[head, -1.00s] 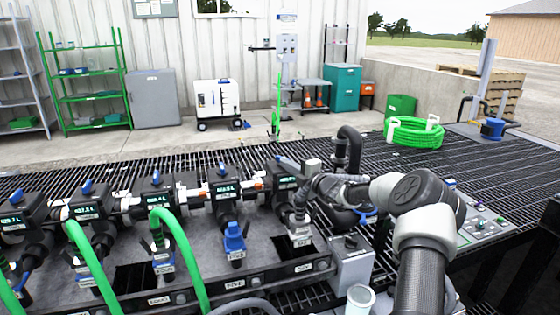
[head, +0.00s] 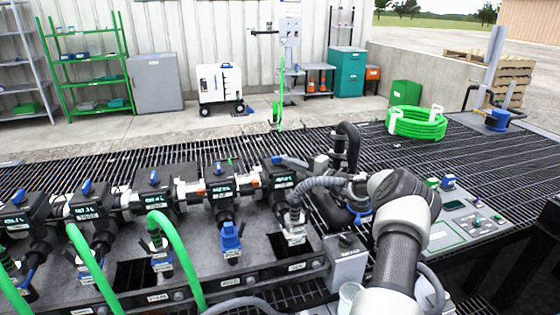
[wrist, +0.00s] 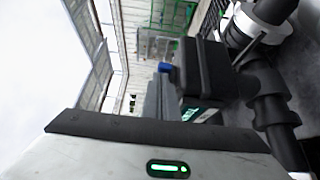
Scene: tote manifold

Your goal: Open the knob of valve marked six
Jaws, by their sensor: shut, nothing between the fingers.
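The manifold is a row of dark valve units with lit displays and blue knobs on top, at the left and middle of the head view. Its rightmost unit (head: 283,180) is nearest my arm; others include one with a blue lower handle (head: 231,238). The markings are too small to read, so I cannot tell which is six. In the wrist view, a black valve block (wrist: 203,75) with a blue knob (wrist: 165,67) is close by, seen turned sideways. My gripper's pale body with a black edge (wrist: 150,137) fills the bottom there; its fingertips are not distinct. It holds nothing visible.
Green hoses (head: 180,250) rise in front of the manifold. A grey box with a dark knob (head: 346,258) stands beside its right end. A control panel (head: 470,218) lies right of my arm. A coiled green hose (head: 416,124) rests on the open grating behind.

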